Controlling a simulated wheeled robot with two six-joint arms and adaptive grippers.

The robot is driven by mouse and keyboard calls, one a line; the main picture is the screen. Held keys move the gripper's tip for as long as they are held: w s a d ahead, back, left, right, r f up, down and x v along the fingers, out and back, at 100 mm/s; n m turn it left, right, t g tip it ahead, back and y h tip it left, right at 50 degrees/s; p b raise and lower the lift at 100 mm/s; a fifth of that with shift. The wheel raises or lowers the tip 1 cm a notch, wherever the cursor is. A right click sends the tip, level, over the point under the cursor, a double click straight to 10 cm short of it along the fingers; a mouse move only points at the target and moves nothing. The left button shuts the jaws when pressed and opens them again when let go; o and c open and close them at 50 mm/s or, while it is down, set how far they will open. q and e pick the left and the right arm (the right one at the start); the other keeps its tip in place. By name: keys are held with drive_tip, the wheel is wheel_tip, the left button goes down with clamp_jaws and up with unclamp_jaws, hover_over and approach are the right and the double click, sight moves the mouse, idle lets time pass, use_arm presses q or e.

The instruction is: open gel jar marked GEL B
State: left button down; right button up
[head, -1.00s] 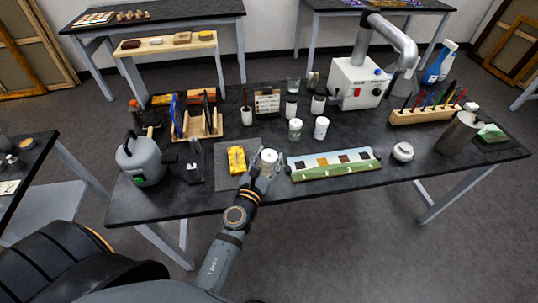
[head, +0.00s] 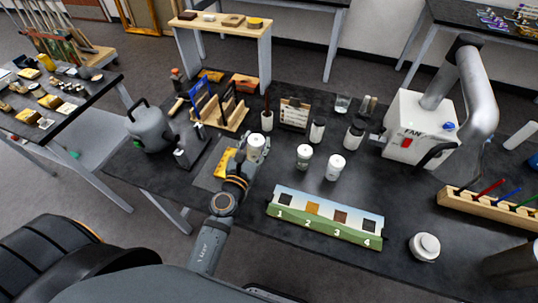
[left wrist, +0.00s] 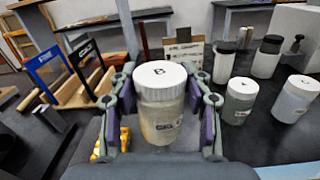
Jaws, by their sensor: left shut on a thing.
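A jar with a white ribbed lid marked "B" (left wrist: 160,75) and a cloudy beige body stands upright between the fingers of my left gripper (left wrist: 160,118). The lid sits on the jar, and the small label on its body is too blurred to read. The jar (head: 256,146) also shows in the head view, with my left gripper (head: 247,163) shut on it. Whether its base touches the table is hidden. Two other white-lidded jars stand to the right, one greenish (head: 304,157) and one whiter (head: 336,167). My right gripper is not in view.
A yellow object (head: 225,162) lies on a grey mat left of my gripper. A wooden rack (head: 222,113), a grey can (head: 150,127) and a fan unit (head: 418,128) stand around.

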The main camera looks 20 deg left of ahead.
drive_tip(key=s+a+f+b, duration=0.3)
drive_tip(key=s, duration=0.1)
use_arm(q)
drive_tip(key=s+d+r+m+g+h+b, duration=0.1)
drive_tip(key=s+r+m+h, duration=0.2)
drive_tip(key=s+r+h, duration=0.3)
drive_tip(key=shift+h, duration=0.4)
drive_tip(key=w+f+b, duration=0.2)
drive_tip(key=b, duration=0.1)
drive_tip(key=w+f+b, duration=0.2)
drive_tip(key=w+b, duration=0.1)
drive_tip(key=w+f+b, duration=0.1)
drive_tip(key=w+b, duration=0.2)
drive_tip(key=shift+w+d+f, duration=0.15)
drive_tip(key=shift+w+f, duration=0.1)
drive_tip(key=shift+f, duration=0.15)
drive_tip(key=w+f+b, duration=0.1)
drive_tip(key=f, duration=0.1)
drive_tip(key=w+f+b, duration=0.1)
drive_tip(key=w+f, duration=0.1)
drive_tip(key=f, duration=0.1)
drive_tip(key=w+f+b, duration=0.1)
drive_tip(key=f, duration=0.2)
drive_tip(key=shift+w+b, duration=0.15)
drive_tip(key=shift+b, duration=0.2)
drive_tip(key=shift+r, duration=0.1)
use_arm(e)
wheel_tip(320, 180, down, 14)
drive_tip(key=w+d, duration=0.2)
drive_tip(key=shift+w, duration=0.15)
